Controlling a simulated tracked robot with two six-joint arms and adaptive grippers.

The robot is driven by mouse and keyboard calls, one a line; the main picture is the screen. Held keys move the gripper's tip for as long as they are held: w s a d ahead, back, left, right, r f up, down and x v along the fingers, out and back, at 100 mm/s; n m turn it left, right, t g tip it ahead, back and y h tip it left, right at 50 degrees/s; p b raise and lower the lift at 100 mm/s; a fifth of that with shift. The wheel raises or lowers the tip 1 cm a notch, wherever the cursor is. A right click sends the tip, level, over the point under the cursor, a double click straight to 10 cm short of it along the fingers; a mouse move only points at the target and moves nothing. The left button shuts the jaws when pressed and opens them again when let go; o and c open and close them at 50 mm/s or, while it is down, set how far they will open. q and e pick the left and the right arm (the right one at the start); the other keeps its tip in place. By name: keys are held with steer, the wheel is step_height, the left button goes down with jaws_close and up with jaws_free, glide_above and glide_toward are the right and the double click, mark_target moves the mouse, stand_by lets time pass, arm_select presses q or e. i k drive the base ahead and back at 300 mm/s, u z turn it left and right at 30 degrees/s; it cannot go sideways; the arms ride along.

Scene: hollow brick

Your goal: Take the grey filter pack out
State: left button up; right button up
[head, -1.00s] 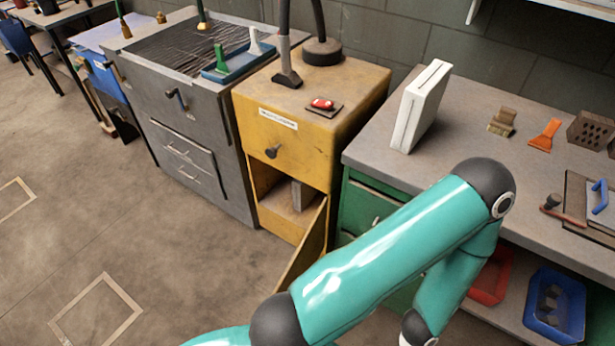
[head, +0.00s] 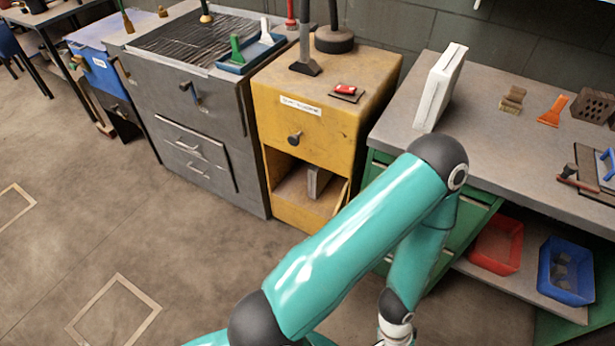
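A grey filter pack (head: 313,182) stands upright inside the open lower compartment of the yellow cabinet (head: 285,128). The cabinet's door (head: 341,196) is open, and my teal arm hides most of it. A white slab-like pack (head: 438,90) stands upright on the grey bench to the right. My arm crosses in front of the cabinet and bends down at the right, its wrist at the bottom edge. Neither gripper shows.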

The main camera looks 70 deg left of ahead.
mark_target(318, 177)
steer(key=k, duration=1.3)
steer(key=u, duration=1)
steer(key=i, duration=1.45)
